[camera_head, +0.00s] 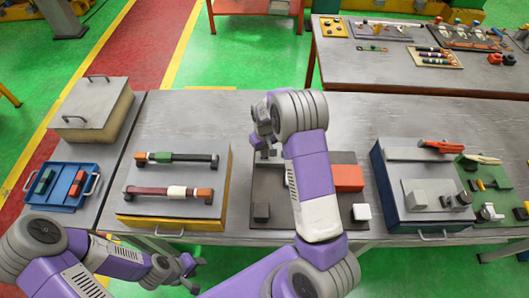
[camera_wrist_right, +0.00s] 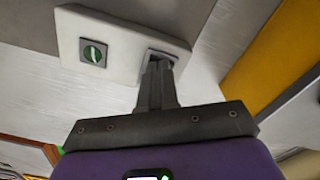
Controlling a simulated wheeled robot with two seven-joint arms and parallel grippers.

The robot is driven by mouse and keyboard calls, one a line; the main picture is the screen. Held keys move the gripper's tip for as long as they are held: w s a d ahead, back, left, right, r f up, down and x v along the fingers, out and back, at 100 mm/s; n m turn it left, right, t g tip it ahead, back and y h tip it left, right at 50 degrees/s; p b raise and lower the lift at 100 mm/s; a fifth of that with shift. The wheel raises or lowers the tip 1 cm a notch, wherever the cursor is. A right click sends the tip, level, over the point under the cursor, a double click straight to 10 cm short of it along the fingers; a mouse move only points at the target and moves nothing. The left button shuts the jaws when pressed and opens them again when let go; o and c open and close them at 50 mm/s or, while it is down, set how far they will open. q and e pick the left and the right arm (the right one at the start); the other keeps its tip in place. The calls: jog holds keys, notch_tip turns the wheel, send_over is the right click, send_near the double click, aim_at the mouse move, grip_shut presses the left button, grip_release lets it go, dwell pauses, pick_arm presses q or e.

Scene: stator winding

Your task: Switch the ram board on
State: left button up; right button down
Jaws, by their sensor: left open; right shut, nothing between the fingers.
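In the right wrist view a pale plate (camera_wrist_right: 120,28) carries a green round indicator or knob with a white bar (camera_wrist_right: 93,53) and a dark rectangular recess (camera_wrist_right: 165,56). My right gripper (camera_wrist_right: 158,68) is shut and empty, its fingertips at the recess; I cannot tell whether they touch the switch inside. In the head view the right gripper (camera_head: 264,142) is over the back left of the dark board (camera_head: 285,220) in the table's middle, and my arm hides the plate. My left gripper (camera_head: 194,271) is open and empty in front of the table's front edge.
A yellow-sided box with two rods (camera_head: 175,205) stands left, a blue-sided box (camera_head: 386,185) right. A blue tray (camera_head: 85,181) lies far left.

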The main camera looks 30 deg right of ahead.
jog(key=shift+r, duration=0.15)
notch_tip(320, 180, up, 7)
jog(key=p, duration=0.4)
jog(key=shift+p, duration=0.35)
jog(key=shift+f, duration=0.2)
